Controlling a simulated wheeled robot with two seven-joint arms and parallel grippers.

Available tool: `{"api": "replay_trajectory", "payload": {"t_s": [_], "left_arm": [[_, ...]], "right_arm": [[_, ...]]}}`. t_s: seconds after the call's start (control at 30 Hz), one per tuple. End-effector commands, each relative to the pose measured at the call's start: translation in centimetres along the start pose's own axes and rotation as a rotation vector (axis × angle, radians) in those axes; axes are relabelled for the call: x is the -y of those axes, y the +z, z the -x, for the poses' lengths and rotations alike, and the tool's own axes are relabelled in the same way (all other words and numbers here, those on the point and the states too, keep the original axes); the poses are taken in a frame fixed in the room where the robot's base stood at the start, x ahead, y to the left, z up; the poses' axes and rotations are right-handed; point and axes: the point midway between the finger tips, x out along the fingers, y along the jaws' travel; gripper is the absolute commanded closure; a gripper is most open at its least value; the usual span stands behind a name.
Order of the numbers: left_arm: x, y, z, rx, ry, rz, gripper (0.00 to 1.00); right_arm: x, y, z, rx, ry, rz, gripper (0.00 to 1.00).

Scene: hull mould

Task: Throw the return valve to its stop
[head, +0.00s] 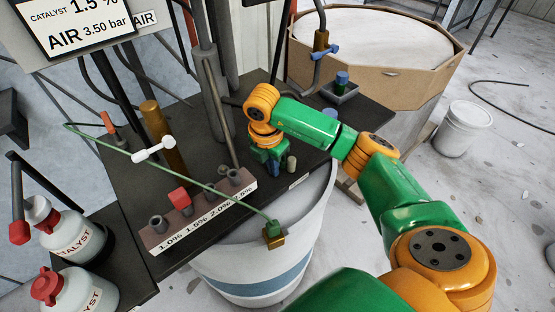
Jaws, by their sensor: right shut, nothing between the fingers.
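My right gripper (273,165) points down over the dark bench, at the end of the green and orange arm. Its fingers are shut with nothing seen between them, and small pegs stand close by. No label marks the return valve. A blue-handled valve (325,51) sits on a grey pipe with a brown fitting, behind and right of the gripper, apart from it. A white T-shaped handle (153,150) stands at a brass cylinder on the left, and an orange-red lever (108,122) is farther left. I cannot tell which is the return valve. My left gripper is out of view.
A rack (206,218) marked with percentages holds a red block (179,198). A green hose (165,173) crosses it to a brass-coloured nozzle (273,236) over a white drum (255,274). Upright grey pipes stand behind. Catalyst bottles (62,232) are at left, a large carton (390,82) behind.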

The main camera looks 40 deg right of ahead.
Motion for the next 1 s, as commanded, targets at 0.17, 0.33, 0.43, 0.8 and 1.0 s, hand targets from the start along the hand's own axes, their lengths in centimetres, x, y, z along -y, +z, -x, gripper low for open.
{"api": "replay_trajectory", "payload": {"t_s": [0.17, 0.33, 0.43, 0.8, 1.0], "left_arm": [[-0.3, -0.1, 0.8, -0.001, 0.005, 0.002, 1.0], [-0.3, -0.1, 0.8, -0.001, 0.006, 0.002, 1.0], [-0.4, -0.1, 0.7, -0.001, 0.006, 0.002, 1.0], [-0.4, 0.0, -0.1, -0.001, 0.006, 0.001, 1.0], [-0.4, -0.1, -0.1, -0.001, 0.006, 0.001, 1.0]], "right_arm": [[0.0, 1.5, -0.2, 0.0, 0.001, 0.0, 1.0], [0.0, 1.7, -0.4, 0.0, 0.001, 0.001, 1.0], [0.0, 1.7, -0.4, 0.0, 0.001, 0.001, 1.0], [0.1, 3.0, -1.0, -0.001, 0.0, 0.001, 1.0], [0.1, 3.0, -0.9, -0.001, 0.0, 0.001, 1.0]]}}
